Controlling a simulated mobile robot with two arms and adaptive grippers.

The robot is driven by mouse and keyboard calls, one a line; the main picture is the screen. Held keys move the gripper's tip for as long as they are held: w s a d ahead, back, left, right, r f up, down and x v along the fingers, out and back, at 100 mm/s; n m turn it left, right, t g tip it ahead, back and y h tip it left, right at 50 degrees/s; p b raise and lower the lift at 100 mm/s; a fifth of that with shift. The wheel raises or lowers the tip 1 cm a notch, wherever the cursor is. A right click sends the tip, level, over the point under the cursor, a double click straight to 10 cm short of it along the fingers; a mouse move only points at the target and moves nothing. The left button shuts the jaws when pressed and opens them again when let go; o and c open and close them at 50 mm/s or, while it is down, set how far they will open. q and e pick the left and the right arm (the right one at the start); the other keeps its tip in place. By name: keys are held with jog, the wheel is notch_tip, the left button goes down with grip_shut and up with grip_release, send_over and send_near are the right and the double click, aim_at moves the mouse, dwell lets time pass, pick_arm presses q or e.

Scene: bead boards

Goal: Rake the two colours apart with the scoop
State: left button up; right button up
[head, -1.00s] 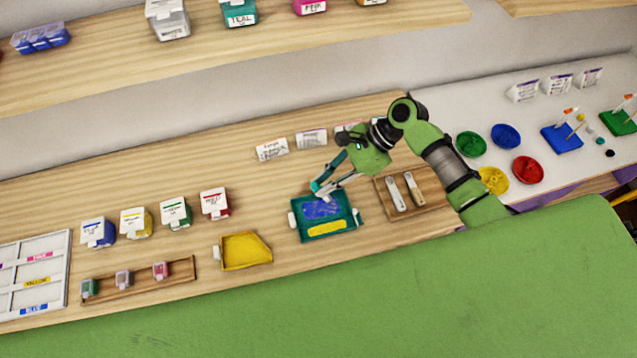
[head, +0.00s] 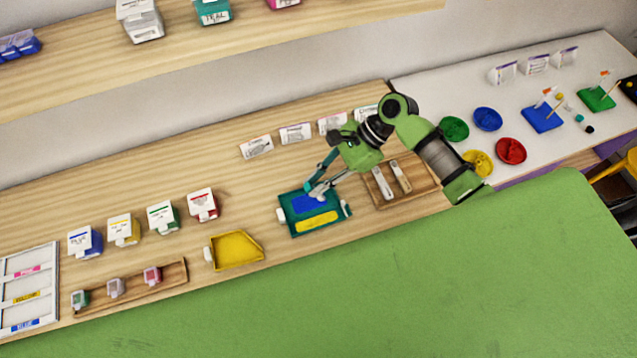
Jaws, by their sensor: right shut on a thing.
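A teal tray (head: 341,222) lies on the wooden worktop, with a blue patch (head: 304,205) at its back and a yellow strip (head: 318,222) at its front. The two colours lie apart, with a teal band between them. My right gripper (head: 318,191) reaches down over the back of the tray, at the right part of the blue patch. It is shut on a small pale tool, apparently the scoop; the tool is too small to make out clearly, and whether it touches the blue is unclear. My left gripper is out of view.
A wooden holder (head: 418,198) with two pale tools stands right of the tray. A yellow pan (head: 236,250) is to the left, with several labelled boxes beyond. White cards (head: 297,133) stand behind. Coloured dishes (head: 487,119) are on the white table at right.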

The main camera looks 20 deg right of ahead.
jog(key=shift+w+a, duration=0.2)
jog(key=shift+a, duration=0.2)
jog(key=shift+s+a, duration=0.1)
jog(key=shift+a, duration=2.7)
jog(key=shift+d, duration=3.4)
jog(key=shift+r, duration=2.45)
